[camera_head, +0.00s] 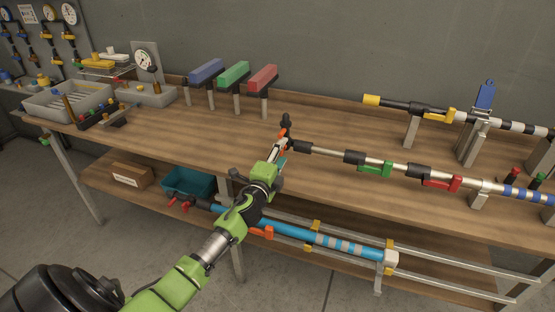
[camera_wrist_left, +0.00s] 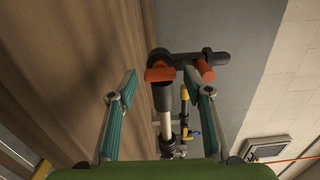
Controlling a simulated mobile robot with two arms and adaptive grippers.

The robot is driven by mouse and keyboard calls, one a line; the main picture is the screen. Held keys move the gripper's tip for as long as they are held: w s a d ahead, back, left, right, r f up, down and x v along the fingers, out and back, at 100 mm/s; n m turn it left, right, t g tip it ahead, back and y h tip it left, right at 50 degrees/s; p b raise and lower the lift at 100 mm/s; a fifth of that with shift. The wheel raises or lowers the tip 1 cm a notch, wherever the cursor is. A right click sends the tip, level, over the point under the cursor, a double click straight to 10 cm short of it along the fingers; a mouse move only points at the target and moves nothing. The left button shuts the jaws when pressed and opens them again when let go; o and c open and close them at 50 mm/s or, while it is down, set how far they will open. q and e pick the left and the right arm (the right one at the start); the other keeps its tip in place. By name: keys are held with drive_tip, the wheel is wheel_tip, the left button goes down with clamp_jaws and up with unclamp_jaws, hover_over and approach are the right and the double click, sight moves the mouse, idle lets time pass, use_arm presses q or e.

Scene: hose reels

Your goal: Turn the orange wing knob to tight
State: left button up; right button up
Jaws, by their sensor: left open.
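The orange wing knob (camera_wrist_left: 160,74) shows in the left wrist view as a flat orange piece against the black end fitting (camera_wrist_left: 180,60) of a pole. A second orange piece (camera_wrist_left: 204,71) sits to its right on the same fitting. In the head view, orange (camera_head: 283,132) shows at the left end of the middle pole (camera_head: 325,152), partly hidden by my left gripper (camera_head: 279,150). The left gripper is open, its green-padded fingers on either side of the pole end. It also shows in the wrist view (camera_wrist_left: 161,76). Contact with the knob cannot be told. My right gripper is out of view.
The middle pole carries a green lever (camera_head: 375,170) and a red lever (camera_head: 440,184). A blue pole (camera_head: 290,232) lies on lower rails. Blue, green and red blocks (camera_head: 234,74) stand on posts behind.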

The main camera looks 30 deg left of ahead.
use_arm(q)
drive_tip(key=v, duration=1.2)
